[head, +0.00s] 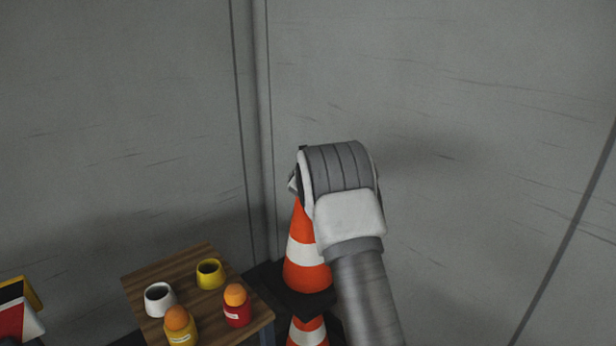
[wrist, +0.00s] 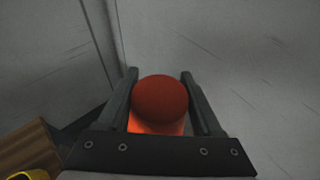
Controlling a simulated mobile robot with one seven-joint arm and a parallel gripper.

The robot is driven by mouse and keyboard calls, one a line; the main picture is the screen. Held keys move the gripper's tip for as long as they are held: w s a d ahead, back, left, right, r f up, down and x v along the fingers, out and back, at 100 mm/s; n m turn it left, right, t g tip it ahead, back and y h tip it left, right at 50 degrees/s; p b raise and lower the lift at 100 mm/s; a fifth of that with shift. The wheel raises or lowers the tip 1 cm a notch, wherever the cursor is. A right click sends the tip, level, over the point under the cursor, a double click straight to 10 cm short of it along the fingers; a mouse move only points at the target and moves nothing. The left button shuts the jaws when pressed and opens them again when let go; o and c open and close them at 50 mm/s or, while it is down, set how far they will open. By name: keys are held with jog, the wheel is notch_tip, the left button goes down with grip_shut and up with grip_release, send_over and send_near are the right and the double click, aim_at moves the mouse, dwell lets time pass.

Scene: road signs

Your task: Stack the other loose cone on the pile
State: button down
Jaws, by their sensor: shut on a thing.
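An orange-and-white striped cone (head: 305,252) stands upright in the head view, its black base toward the bottom. Its rounded orange tip shows in the wrist view (wrist: 160,97). My gripper (wrist: 159,74) is shut on this cone near its tip, one dark finger on each side. In the head view my wrist hides most of the fingers. Another striped cone (head: 308,334) shows directly below the held cone's base, cut off by the bottom edge. I cannot tell whether the held cone rests on it or hangs just above it.
A wooden table (head: 137,290) stands left of the cones, bearing a white cup (head: 160,300), a yellow cup (head: 210,274), and red (head: 237,308) and yellow (head: 180,328) containers with orange tops. Grey walls meet in a corner behind. A red-and-white object (head: 18,315) is at far left.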

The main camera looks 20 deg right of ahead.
jog(key=shift+w+f+b, duration=0.1)
jog(key=shift+f+b, duration=7.8)
jog(key=shift+f, duration=11.2)
jog(key=shift+a+f, duration=0.1)
